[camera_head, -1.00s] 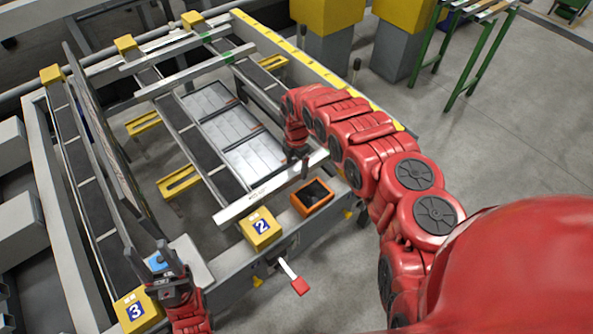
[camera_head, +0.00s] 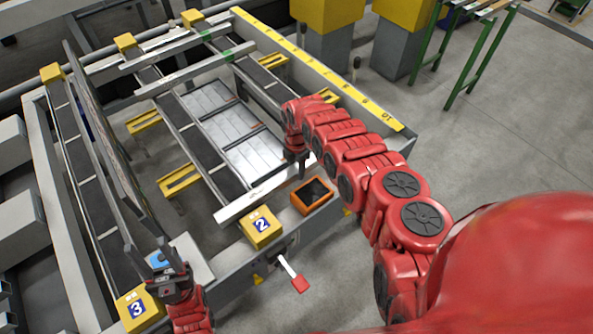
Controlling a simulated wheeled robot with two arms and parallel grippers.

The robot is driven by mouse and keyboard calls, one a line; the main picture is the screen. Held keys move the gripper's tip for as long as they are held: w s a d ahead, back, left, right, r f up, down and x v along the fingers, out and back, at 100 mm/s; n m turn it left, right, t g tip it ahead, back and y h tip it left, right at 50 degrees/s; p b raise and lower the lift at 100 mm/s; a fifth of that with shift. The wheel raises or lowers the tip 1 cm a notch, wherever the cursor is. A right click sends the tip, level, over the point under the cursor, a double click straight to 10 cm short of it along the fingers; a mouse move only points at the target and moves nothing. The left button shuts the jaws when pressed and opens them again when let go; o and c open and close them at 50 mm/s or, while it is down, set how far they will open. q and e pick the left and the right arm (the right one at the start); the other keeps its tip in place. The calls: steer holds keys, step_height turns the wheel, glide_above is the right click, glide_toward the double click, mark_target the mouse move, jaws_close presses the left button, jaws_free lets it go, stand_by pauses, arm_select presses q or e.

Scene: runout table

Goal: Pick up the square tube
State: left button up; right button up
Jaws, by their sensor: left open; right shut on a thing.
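A pale grey square tube (camera_head: 245,202) lies slantwise across the near end of the runout table, behind the yellow block marked 2. Its right end runs up to my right gripper (camera_head: 302,170), which points down and is shut on it; the fingers are small and partly hidden by my red arm. My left gripper (camera_head: 147,248) is open and empty at the lower left, fingers pointing up, above the yellow block marked 3. Two more pale bars with green bands (camera_head: 195,74) lie across the far part of the table.
An orange bin (camera_head: 312,196) sits on the near edge beside the yellow block 2 (camera_head: 261,228). A red-tipped lever (camera_head: 298,282) sticks out in front. A yellow scale (camera_head: 330,75) runs along the right side. A tall panel (camera_head: 95,120) stands at the left.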

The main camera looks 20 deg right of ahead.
jaws_close()
stand_by(0.8)
